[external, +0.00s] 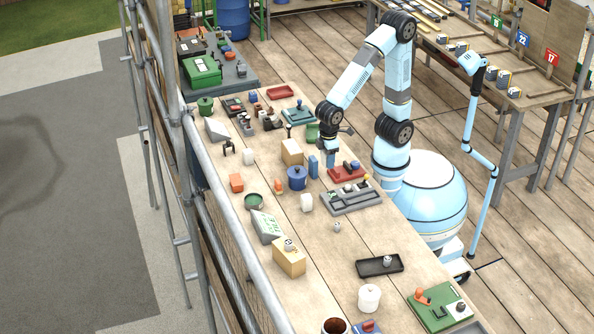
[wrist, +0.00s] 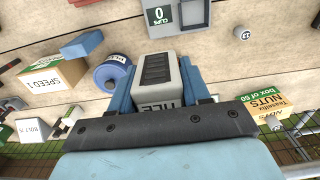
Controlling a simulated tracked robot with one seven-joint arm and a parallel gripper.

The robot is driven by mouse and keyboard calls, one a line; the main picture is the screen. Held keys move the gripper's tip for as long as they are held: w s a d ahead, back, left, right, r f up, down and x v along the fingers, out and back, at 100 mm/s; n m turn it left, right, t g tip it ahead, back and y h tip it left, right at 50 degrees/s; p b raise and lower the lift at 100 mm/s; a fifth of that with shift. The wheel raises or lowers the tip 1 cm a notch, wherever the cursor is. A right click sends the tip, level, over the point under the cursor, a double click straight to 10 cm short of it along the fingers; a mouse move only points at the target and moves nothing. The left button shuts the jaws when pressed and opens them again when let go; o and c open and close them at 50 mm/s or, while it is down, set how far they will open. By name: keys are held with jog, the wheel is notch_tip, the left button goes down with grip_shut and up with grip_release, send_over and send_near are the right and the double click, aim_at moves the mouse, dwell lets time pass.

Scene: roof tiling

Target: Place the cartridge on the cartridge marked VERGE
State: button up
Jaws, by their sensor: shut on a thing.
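My gripper (wrist: 158,72) is shut on a grey-white cartridge (wrist: 169,93) with a dark ribbed face. The cartridge sits between the blue fingers, and its dark lettering is only partly readable. In the external view my gripper (external: 331,160) points down over the middle of the workbench, near a red tray. The held cartridge cannot be made out there. No marking VERGE can be read in either view, so I cannot tell which thing carries it.
The workbench (external: 340,285) is crowded. A blue pot (external: 297,179), a red tray (external: 347,174) and a grey tray (external: 351,200) stand close to my gripper. A black tray (external: 380,266) stands nearer the front. A SPEED box (wrist: 50,75) and a NUTS box (wrist: 256,110) show in the wrist view.

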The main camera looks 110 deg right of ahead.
jog(key=w+a+f, duration=0.1)
jog(key=w+f, duration=0.2)
jog(key=w, duration=0.2)
send_over(306, 196)
jog(key=s, duration=0.1)
jog(key=f, duration=0.3)
jog(key=shift+s+d+f, duration=0.15)
jog(key=shift+d+f, duration=0.05)
jog(key=shift+f, duration=0.2)
jog(key=shift+w+a+f, duration=0.15)
jog(key=shift+w+f, duration=0.45)
jog(key=shift+f, duration=1.6)
jog(key=shift+f, duration=0.1)
jog(key=o, duration=1.1)
jog(key=shift+c, duration=0.2)
